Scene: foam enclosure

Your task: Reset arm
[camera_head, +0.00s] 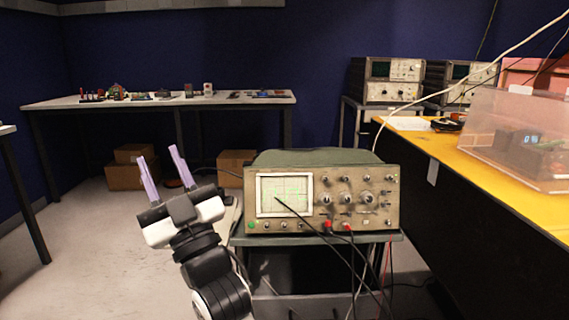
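My gripper (163,172) shows in the head view at the lower left of centre. Its two pale purple fingers point up and stand apart, with nothing between them. It is held in the air, left of an oscilloscope (381,212) on a small dark stand. My black and white wrist runs down from it to the bottom edge. The gripper appears apart from the oscilloscope and from everything else.
A yellow-topped bench (480,178) with a clear box (515,115) stands at right. More oscilloscopes (393,70) sit behind it. A long table (240,103) with small parts stands at the back, cardboard boxes (130,177) beneath. Cables hang before the near oscilloscope. Floor at left is clear.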

